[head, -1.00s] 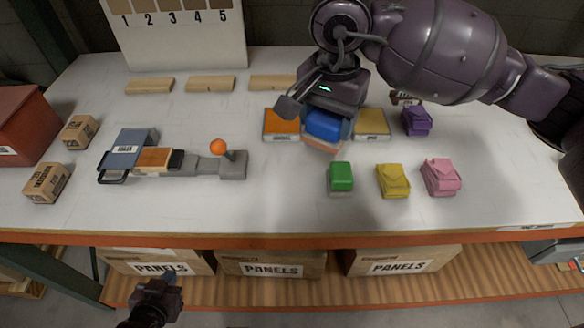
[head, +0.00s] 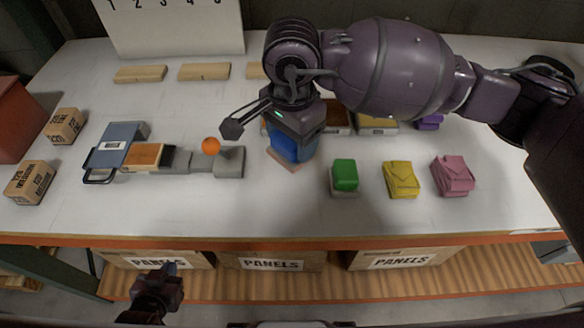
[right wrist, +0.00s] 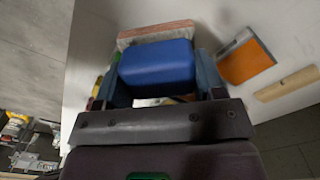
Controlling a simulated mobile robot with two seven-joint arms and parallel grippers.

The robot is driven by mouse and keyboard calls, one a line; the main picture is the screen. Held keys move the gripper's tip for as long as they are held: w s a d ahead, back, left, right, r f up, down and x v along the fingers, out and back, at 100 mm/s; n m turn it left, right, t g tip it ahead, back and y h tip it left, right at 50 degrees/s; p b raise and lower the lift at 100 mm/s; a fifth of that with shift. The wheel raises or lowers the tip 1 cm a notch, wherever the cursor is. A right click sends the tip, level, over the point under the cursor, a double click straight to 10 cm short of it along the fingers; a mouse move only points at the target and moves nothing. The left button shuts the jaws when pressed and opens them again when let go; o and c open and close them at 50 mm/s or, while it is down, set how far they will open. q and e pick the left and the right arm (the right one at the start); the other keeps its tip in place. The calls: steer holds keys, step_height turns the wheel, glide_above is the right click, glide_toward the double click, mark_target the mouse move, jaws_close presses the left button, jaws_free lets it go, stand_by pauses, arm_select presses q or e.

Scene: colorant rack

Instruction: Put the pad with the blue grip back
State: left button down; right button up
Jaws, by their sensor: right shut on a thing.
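The pad with the blue grip (head: 287,143) is in my right gripper (head: 297,140), left of the green-grip pad. In the right wrist view the blue grip (right wrist: 157,66) sits between both fingers, with its pinkish-brown pad (right wrist: 158,32) beyond it. The pad looks just above or at the table; I cannot tell whether it touches. A pad with a green grip (head: 345,174) stands on the table. My left gripper (head: 165,277) hangs in front of the table's front edge, dark, with its fingers unclear.
Behind my right gripper are a brown block (head: 338,118) and a yellow-topped block (head: 376,125), partly hidden. The front middle is clear.

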mark_target(292, 158)
step_height(292, 158, down, 5)
steer(key=shift+f, duration=0.1)
step_height(292, 158, down, 4)
steer(key=shift+r, duration=0.1)
steer(key=shift+f, duration=0.2)
steer(key=shift+f+b, duration=0.1)
steer(key=shift+b, duration=0.2)
steer(key=o, duration=0.9)
